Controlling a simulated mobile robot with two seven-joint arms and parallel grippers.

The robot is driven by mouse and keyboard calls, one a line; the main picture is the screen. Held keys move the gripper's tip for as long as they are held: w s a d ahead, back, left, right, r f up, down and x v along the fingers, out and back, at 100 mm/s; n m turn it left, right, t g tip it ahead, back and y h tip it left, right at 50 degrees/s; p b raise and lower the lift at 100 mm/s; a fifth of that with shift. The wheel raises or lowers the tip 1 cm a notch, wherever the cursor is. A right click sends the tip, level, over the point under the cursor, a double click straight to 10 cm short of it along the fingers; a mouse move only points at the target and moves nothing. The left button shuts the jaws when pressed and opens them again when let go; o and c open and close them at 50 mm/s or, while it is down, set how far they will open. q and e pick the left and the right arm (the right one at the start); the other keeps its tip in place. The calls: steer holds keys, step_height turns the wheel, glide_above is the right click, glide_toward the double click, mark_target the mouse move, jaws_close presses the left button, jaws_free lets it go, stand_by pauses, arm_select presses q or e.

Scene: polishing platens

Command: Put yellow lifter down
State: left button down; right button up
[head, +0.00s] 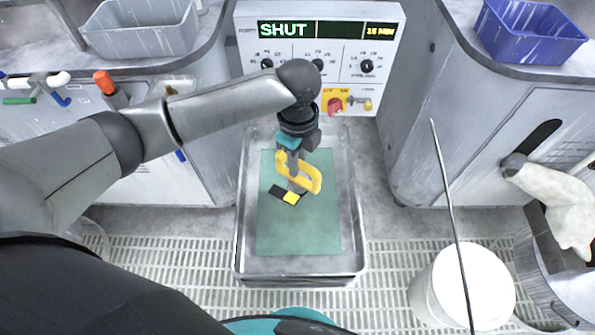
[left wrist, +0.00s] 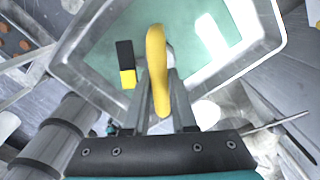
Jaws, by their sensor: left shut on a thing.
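The yellow lifter (head: 313,178) is a rounded yellow loop handle over the green mat (head: 300,235) in the metal tray (head: 300,264). My left gripper (head: 297,178) points down over the mat and is shut on the lifter. In the left wrist view the lifter (left wrist: 156,62) stands between the two fingers (left wrist: 162,95). A small black and yellow block (head: 286,195) lies close beside the lifter, and it also shows in the left wrist view (left wrist: 126,64). I cannot tell whether the lifter touches the mat. My right gripper is not in view.
A machine panel (head: 318,45) reading SHUT stands behind the tray. A white bucket (head: 462,288) with a thin rod across it is at the front right. A grey bin (head: 140,30) and a blue bin (head: 530,32) sit on the counters. Much of the mat is clear.

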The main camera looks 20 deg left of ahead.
mark_target(297, 178)
arm_select(q)
steer(key=shift+w+f+b, duration=0.1)
steer(key=shift+f+b, duration=0.35)
steer(key=shift+f, duration=1.45)
steer(key=shift+f, duration=0.1)
steer(key=c, duration=0.7)
jaws_free()
steer(key=shift+f, duration=0.1)
steer(key=shift+c, duration=0.2)
step_height(297, 178, up, 12)
steer(key=p, duration=0.2)
steer(key=shift+p, duration=0.4)
